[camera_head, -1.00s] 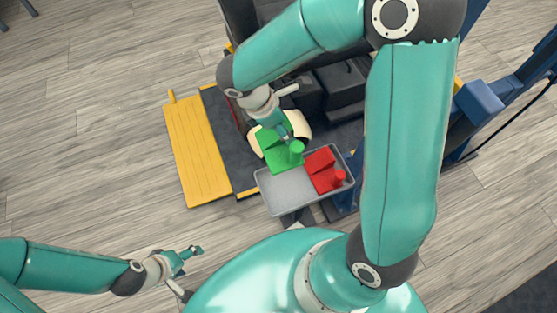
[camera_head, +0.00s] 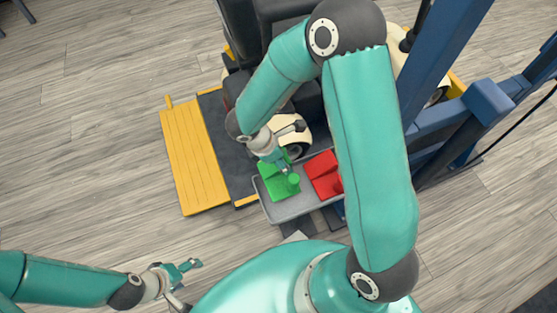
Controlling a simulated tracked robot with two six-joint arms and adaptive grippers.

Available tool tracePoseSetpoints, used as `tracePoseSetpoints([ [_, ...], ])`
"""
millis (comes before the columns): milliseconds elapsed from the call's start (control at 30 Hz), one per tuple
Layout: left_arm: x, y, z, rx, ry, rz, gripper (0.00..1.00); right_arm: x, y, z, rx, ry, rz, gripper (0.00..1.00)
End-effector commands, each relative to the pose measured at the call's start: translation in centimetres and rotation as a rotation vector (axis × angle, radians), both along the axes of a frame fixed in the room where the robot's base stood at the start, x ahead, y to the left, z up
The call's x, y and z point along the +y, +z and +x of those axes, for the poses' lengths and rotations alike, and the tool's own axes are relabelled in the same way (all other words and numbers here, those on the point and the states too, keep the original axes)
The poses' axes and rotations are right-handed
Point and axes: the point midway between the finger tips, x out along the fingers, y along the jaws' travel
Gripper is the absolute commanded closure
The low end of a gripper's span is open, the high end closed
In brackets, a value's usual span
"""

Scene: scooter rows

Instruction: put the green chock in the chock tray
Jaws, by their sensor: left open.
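The green chock (camera_head: 277,188), a wedge with a round knob, is over the left half of the grey chock tray (camera_head: 291,209). I cannot tell whether it touches the tray floor. My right gripper (camera_head: 286,167) reaches down from above, its fingers at the chock's knob; it appears shut on the green chock, though the fingertips are small and partly hidden. My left gripper (camera_head: 191,270) is open and empty, low at the left, well away from the tray.
A red chock (camera_head: 322,174) sits in the tray's right half, partly behind my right arm. A yellow-edged platform (camera_head: 191,160) lies left of the tray. A cream wheel part (camera_head: 291,132) and blue uprights (camera_head: 437,70) stand beyond. The wooden floor at left is clear.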

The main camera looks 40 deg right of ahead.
Motion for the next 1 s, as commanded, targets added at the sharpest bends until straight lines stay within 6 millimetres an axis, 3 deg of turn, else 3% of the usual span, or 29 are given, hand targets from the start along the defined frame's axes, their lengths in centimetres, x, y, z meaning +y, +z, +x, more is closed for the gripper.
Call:
tracePoseSetpoints([
  [600,0.0,-1.3,0.0,0.0,0.0,0.0,0.26,0.0,-1.1,0.1,-0.002,0.001,0.0,0.93],
  [633,0.0,-1.2,0.0,0.0,0.0,0.0,0.26,0.0,-1.1,0.1,-0.001,0.0,0.0,0.41],
  [767,0.0,-1.1,0.0,0.0,0.0,0.0,0.26,0.1,-1.0,0.1,-0.001,0.002,0.0,0.19],
  [1000,0.0,-1.1,0.0,0.0,0.0,0.0,0.26,0.1,-1.0,0.1,-0.001,0.002,0.0,0.17],
])
